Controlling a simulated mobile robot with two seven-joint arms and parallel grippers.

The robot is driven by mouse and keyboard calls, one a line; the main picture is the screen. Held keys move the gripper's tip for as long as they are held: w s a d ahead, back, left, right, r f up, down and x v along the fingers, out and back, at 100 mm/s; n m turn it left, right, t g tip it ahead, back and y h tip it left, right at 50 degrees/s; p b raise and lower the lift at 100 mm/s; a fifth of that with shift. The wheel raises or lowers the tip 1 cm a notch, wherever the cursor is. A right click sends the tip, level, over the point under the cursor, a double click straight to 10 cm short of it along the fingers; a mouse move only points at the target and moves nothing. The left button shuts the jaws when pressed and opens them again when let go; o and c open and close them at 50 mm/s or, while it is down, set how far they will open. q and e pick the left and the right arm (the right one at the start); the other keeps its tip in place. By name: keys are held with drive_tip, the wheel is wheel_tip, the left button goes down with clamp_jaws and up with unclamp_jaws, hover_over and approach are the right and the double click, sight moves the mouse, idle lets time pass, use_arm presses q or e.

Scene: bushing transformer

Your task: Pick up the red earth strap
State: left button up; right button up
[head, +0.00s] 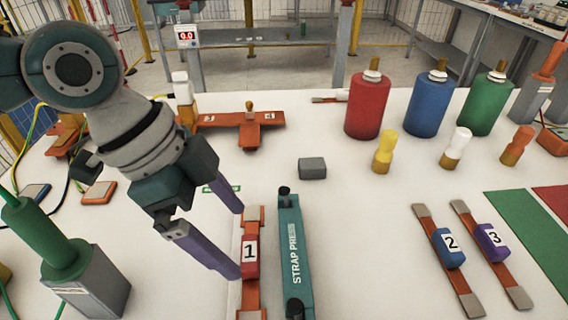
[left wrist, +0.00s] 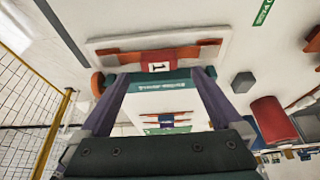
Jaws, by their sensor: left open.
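The red earth strap (head: 251,258) is a copper-coloured bar with a red block marked 1. It lies just left of the teal strap press (head: 290,255). My left gripper (head: 239,243) is open, with its two purple fingers at the strap's left side and nothing between them. In the left wrist view, the strap's red block (left wrist: 158,61) shows between and beyond the fingertips (left wrist: 162,73). I cannot tell whether a finger touches it. The blue strap 2 (head: 448,248) and purple strap 3 (head: 491,240) lie to the right. My right gripper is not in view.
Red (head: 368,105), blue (head: 430,103) and green (head: 485,104) cylinders stand at the back. A small grey block (head: 312,168) sits behind the press. A green post on a grey base (head: 88,285) stands at the left. White table between the press and strap 2 is clear.

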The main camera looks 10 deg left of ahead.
sight(247, 251)
use_arm(q)
drive_tip(key=x, duration=0.4)
drive_tip(key=shift+s+d+f, duration=0.1)
drive_tip(key=shift+f, duration=0.3)
drive_tip(key=shift+c, duration=0.2)
drive_tip(key=c, duration=1.3)
